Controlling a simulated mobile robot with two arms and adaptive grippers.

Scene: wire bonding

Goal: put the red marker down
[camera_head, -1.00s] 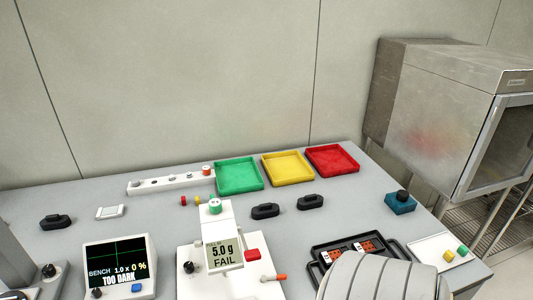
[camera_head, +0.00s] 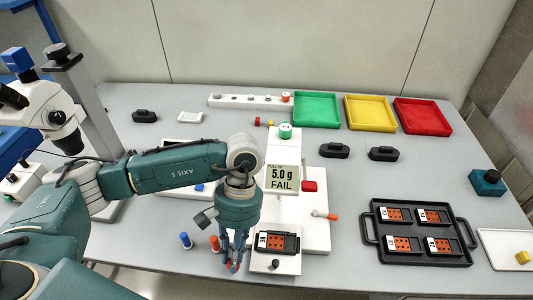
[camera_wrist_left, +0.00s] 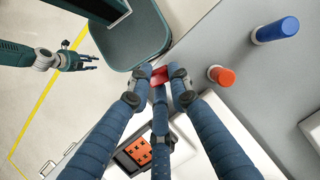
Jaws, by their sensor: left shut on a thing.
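My left gripper (camera_head: 235,264) is low at the front edge of the bench, left of the small fixture with a chip board. It is shut on the red marker, whose red end shows between the fingertips in the left wrist view (camera_wrist_left: 158,76); the fingers hide most of it. A blue marker (camera_head: 185,240) and an orange-red marker (camera_head: 214,244) stand upright just left of the gripper. They also show in the left wrist view, blue (camera_wrist_left: 276,30) and orange-red (camera_wrist_left: 221,75), apart from the fingers. My right gripper (camera_wrist_left: 90,60) hangs off to the side with its fingers spread.
The chip board (camera_head: 276,243) sits on the white fixture right of the gripper. A pull tester (camera_head: 282,178) reads 5.0 g FAIL. A black tray (camera_head: 420,258) holds several boards. Green (camera_head: 317,109), yellow (camera_head: 371,112) and red (camera_head: 423,116) trays stand at the back.

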